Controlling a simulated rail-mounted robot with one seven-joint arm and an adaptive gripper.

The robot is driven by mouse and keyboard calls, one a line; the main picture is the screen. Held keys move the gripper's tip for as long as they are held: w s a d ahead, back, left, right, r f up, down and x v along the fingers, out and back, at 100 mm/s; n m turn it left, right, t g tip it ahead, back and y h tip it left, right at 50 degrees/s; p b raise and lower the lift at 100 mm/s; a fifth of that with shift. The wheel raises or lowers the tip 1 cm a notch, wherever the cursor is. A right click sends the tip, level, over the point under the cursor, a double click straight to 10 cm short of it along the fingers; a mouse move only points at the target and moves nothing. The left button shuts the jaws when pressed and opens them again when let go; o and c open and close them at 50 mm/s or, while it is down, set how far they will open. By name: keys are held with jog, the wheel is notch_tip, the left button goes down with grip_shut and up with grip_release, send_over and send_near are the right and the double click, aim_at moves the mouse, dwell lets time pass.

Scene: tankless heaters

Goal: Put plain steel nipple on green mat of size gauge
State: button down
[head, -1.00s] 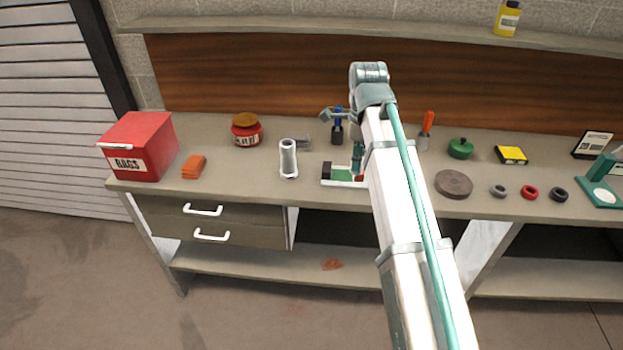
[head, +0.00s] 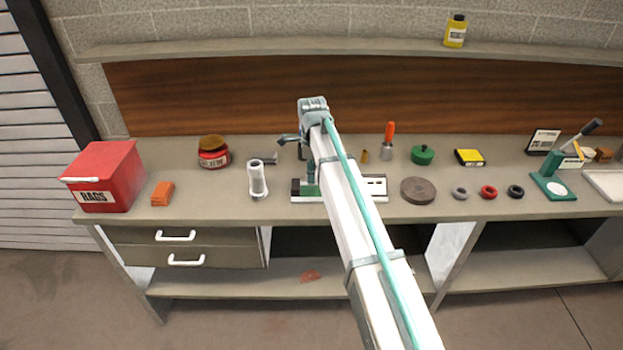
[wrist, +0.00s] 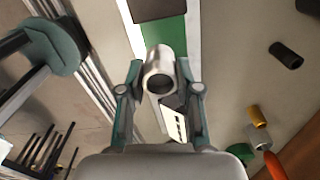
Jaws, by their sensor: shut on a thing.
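The plain steel nipple (wrist: 159,66) is a short, shiny, hollow cylinder, seen end-on in the wrist view. My gripper (wrist: 158,88) is shut on it, with one finger on each side. The size gauge (head: 372,197) has a pale base on the bench, partly behind my arm in the head view. Its green mat (wrist: 168,35) lies just beyond the nipple in the wrist view, beside a dark mat (wrist: 156,9). The green mat also shows in the head view (head: 310,190). My gripper (head: 311,172) is above it there. I cannot tell whether the nipple touches the mat.
A pale upright cylinder (head: 257,182) stands left of the gauge. A brown disc (head: 417,190) and several rings are to the right. A black fitting (wrist: 286,55) and an orange handle (wrist: 273,166) are on the wrist view's right.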

jog(key=shift+w+f, duration=0.15)
jog(key=shift+w+a+f+p, duration=0.1)
jog(key=shift+f+p, duration=0.15)
jog(key=shift+f, duration=0.7)
jog(key=shift+w+a+f+p, duration=0.1)
jog(key=shift+f+p, duration=0.1)
jog(key=shift+f, duration=0.7)
jog(key=shift+f, duration=0.1)
jog(key=c, duration=0.8)
grip_release()
notch_tip(320, 180, up, 12)
jog(key=shift+r+b, duration=0.15)
jog(key=shift+b, duration=1.05)
